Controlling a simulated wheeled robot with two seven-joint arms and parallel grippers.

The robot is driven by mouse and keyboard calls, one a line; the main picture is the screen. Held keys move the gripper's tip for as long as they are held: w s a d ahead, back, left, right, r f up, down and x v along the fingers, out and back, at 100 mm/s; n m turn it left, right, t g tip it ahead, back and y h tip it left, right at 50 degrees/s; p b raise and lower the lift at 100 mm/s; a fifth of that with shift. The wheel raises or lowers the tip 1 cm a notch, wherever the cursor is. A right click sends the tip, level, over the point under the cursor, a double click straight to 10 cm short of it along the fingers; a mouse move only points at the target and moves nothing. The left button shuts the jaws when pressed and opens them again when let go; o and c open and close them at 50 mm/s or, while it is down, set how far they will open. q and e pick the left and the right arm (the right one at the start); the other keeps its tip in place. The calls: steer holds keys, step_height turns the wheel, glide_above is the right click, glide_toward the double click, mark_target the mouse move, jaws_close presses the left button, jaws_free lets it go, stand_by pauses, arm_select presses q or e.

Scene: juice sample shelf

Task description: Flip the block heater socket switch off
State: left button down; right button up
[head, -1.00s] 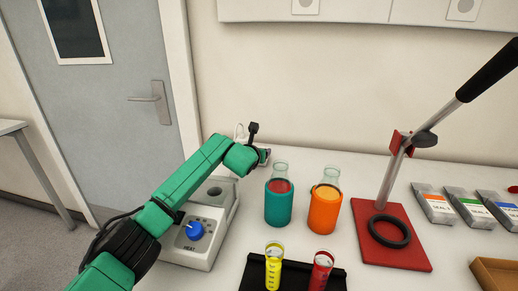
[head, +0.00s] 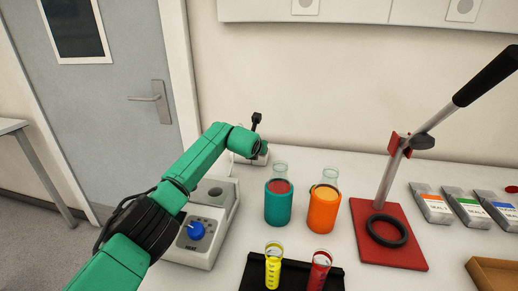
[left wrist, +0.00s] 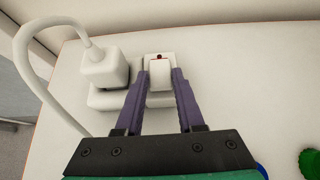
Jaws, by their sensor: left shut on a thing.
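The white socket block (left wrist: 102,99) lies on the table by the back wall, partly behind my left arm in the head view (head: 240,158). A white plug (left wrist: 104,70) with a cable fills its left part. Its white rocker switch (left wrist: 160,75), with a small red mark at the far end, is on the right. My left gripper (left wrist: 160,84) has its purple fingers on both sides of the switch, shut on it. In the head view its fingers are mostly hidden by the wrist. The block heater (head: 208,222) with a blue knob stands nearer, partly covered by my arm. My right gripper is not in view.
A teal-sleeved flask (head: 279,203) and an orange one (head: 323,209) stand right of the heater. A black rack (head: 292,278) holds yellow and red tubes in front. A red-based lever press (head: 388,240) stands farther right. The wall is close behind the socket.

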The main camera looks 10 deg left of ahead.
arm_select(q)
steer(key=shift+w+r+g+p, duration=0.1)
steer(key=shift+r+g+p, duration=0.1)
steer(key=shift+g+p, duration=0.3)
steer(key=c, duration=0.5)
jaws_free()
steer(key=shift+s+a+r+b, duration=0.1)
steer(key=shift+s+r+b, duration=0.3)
steer(key=shift+r, duration=0.1)
steer(key=shift+s+r, duration=0.25)
steer(key=shift+s, duration=0.4)
steer(key=b+v, duration=0.3)
steer(key=v, duration=0.9)
steer(key=shift+w+r, duration=0.1)
steer(key=shift+w, duration=0.05)
